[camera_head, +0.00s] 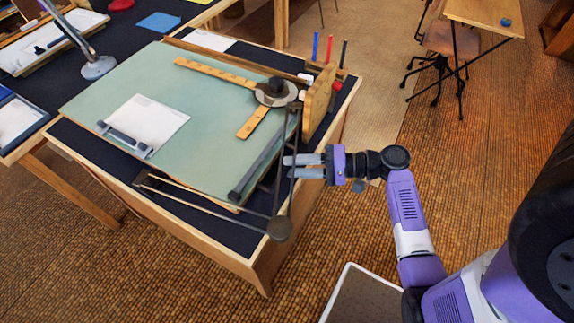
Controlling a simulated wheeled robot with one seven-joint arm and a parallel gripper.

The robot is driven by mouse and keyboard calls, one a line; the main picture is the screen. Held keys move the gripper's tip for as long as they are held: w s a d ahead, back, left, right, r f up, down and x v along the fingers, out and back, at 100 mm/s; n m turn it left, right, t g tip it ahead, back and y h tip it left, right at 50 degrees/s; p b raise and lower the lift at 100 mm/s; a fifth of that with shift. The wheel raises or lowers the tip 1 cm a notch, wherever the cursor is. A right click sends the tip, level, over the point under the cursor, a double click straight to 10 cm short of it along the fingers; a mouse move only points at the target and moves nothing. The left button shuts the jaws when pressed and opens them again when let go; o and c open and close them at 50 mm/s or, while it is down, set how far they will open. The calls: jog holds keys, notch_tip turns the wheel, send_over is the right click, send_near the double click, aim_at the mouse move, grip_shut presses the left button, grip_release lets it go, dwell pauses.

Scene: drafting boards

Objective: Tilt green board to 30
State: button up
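The green board (185,87) lies on a dark-topped wooden table, its surface slightly raised above the table top at the near edge. I cannot read its angle. A wooden T-shaped rule with a round dark-and-white head (277,90) and a white sheet (160,122) with a grey bar clip lie on it. A dark bar (256,168) runs along its right near edge, beside thin metal linkage rods that meet at a round dark knob (279,229). My gripper (287,167) points left at the board's right edge, fingers apart, near the rods. Whether it touches them is unclear.
A wooden pen holder (319,98) with several coloured pens stands at the table's right edge, close above my gripper. A lamp base (98,67) stands on a table at the upper left. A chair (452,40) is at the back right.

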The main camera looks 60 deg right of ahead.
jog(key=shift+x, duration=1.2)
grip_shut()
dwell(0.6)
